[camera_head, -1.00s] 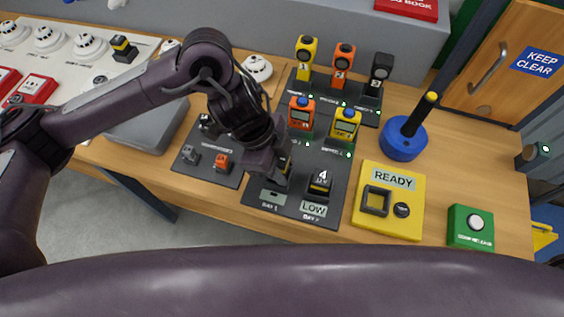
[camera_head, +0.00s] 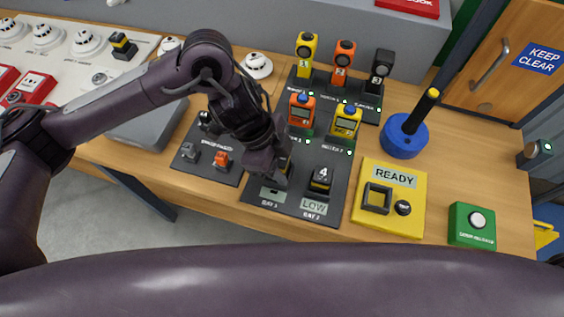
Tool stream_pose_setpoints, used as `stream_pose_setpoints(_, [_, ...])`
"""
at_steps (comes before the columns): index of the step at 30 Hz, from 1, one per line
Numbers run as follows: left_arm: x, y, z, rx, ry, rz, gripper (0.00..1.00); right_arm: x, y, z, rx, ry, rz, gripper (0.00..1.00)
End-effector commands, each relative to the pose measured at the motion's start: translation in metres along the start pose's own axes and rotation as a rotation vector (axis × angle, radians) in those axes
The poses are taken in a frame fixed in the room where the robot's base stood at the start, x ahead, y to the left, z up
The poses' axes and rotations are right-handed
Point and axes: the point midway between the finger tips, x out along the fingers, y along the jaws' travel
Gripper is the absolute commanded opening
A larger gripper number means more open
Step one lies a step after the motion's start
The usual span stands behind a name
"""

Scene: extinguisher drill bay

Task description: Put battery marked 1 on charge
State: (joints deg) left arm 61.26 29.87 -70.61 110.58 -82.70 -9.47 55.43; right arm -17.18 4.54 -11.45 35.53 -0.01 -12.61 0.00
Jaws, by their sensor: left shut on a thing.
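My left gripper (camera_head: 272,172) comes down over Bay 1 of the black charging plate (camera_head: 255,204). It is shut on a dark battery (camera_head: 285,167), which is mostly hidden by the fingers; I cannot read its number or tell whether it is fully seated. The small display in front of Bay 1 shows no readable word. My right gripper is out of view.
A yellow READY pad (camera_head: 386,221), a blue-based stand (camera_head: 403,142) and a green button box (camera_head: 472,225) are to the right.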

Motion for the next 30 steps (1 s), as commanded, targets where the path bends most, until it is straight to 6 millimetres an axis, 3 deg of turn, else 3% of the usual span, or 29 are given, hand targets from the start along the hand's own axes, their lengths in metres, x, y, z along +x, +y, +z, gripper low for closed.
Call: stream_pose_setpoints(30, [-0.043, 0.001, -0.018, 0.000, 0.000, 0.001, 0.01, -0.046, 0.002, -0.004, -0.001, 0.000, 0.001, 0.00])
